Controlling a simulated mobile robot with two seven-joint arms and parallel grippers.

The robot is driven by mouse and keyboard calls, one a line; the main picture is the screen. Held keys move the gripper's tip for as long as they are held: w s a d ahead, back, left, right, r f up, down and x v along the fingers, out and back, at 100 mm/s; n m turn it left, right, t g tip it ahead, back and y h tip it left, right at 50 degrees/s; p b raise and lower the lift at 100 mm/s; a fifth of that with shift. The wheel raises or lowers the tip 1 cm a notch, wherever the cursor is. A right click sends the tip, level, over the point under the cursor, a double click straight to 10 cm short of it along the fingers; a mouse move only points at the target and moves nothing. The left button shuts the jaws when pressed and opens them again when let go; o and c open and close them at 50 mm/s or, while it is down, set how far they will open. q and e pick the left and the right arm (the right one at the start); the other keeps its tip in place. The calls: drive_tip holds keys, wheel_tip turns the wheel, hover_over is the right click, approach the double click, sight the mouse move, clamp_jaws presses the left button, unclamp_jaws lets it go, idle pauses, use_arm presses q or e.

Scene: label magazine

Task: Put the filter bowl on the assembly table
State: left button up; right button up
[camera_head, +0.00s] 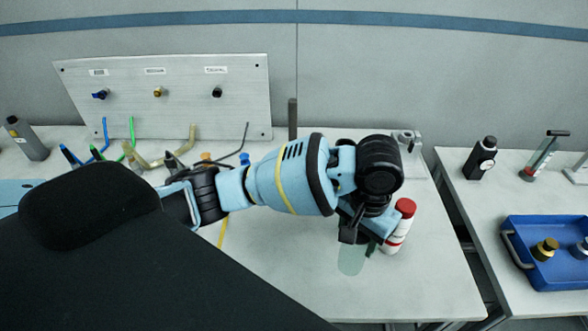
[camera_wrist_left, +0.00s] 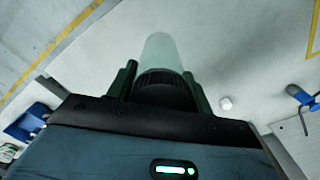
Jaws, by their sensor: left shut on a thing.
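The filter bowl shows as a pale green, see-through cylinder (camera_head: 352,260) below my left gripper (camera_head: 362,238) in the head view. In the left wrist view the filter bowl (camera_wrist_left: 161,52) points away from the camera, with a dark ridged collar at its near end. The left gripper's dark fingers (camera_wrist_left: 160,90) are shut on it, one on each side of the collar. The bowl is over the assembly table (camera_head: 270,285), near its right part; I cannot tell whether it touches the top. My right gripper is not in view.
A white cylinder with a red cap (camera_head: 404,208) stands close to the right of my left gripper. A panel with valves (camera_head: 165,95) stands at the back. A side table holds a blue tray (camera_head: 515,262) and a black-and-white bottle (camera_head: 480,158). The table's front middle is clear.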

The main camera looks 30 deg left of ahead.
use_arm(q)
drive_tip(key=s+a+r+n, duration=0.1)
drive_tip(key=a, duration=0.4)
drive_tip(key=s+a+r+n, duration=0.1)
drive_tip(key=s+a+r, duration=0.1)
drive_tip(key=a, duration=0.3)
drive_tip(key=shift+s+a, duration=0.3)
drive_tip(key=shift+a, duration=0.1)
drive_tip(key=shift+r, duration=0.1)
